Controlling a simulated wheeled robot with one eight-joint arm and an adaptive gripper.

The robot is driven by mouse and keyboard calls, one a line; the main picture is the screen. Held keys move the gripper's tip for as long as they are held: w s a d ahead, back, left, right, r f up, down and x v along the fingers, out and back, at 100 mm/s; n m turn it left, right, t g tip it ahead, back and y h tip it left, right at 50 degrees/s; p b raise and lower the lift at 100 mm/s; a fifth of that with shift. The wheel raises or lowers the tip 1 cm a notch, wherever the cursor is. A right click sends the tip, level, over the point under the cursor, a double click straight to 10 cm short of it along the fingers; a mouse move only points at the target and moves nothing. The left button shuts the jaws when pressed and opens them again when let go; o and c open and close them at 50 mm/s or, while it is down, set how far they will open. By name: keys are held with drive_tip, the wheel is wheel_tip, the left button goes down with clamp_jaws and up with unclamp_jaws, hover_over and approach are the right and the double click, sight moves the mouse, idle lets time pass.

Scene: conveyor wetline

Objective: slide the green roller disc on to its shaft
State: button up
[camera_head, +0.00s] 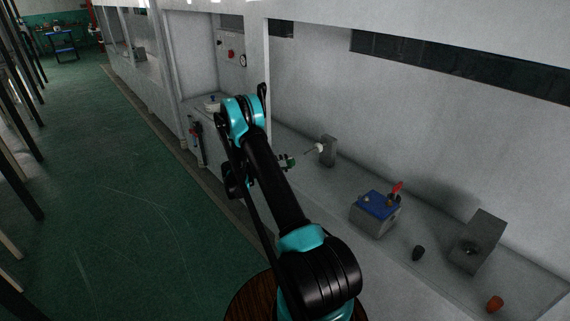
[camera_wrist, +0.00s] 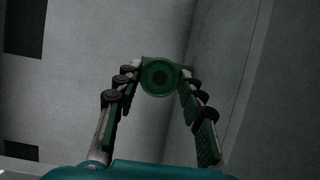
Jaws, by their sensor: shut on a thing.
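The green roller disc (camera_wrist: 160,76) sits between the two fingertips of my gripper (camera_wrist: 160,82) in the wrist view, its round face and dark centre turned to the camera. In the head view the green disc (camera_head: 288,161) shows small to the right of my arm, and most of my gripper is hidden behind the arm. The shaft (camera_head: 309,153) is a thin pale rod with a white round part, standing out from a grey block (camera_head: 328,151). The disc is close to the rod's left end. I cannot tell whether they touch. The disc hides the shaft in the wrist view.
On the grey ledge to the right stand a blue-topped box (camera_head: 376,209) with a red piece on it, a small dark cylinder (camera_head: 418,253), a tilted grey block (camera_head: 478,242) and an orange piece (camera_head: 494,304). A white wall (camera_head: 400,110) rises behind. Green floor (camera_head: 110,200) lies open at left.

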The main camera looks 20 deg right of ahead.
drive_tip(key=w+d, duration=0.2)
drive_tip(key=d, duration=0.4)
drive_tip(key=shift+w+r, duration=0.15)
drive_tip(key=shift+r, duration=0.05)
idle(0.4)
drive_tip(key=shift+w+d, duration=0.35)
drive_tip(key=shift+d, duration=0.65)
drive_tip(key=shift+w+d, duration=0.4)
drive_tip(key=shift+d, duration=0.65)
drive_tip(key=shift+w+d, duration=0.35)
drive_tip(key=shift+d, duration=0.65)
idle(1.8)
drive_tip(key=o, duration=1.1)
drive_tip(key=a, duration=1.2)
drive_tip(key=shift+w, duration=0.3)
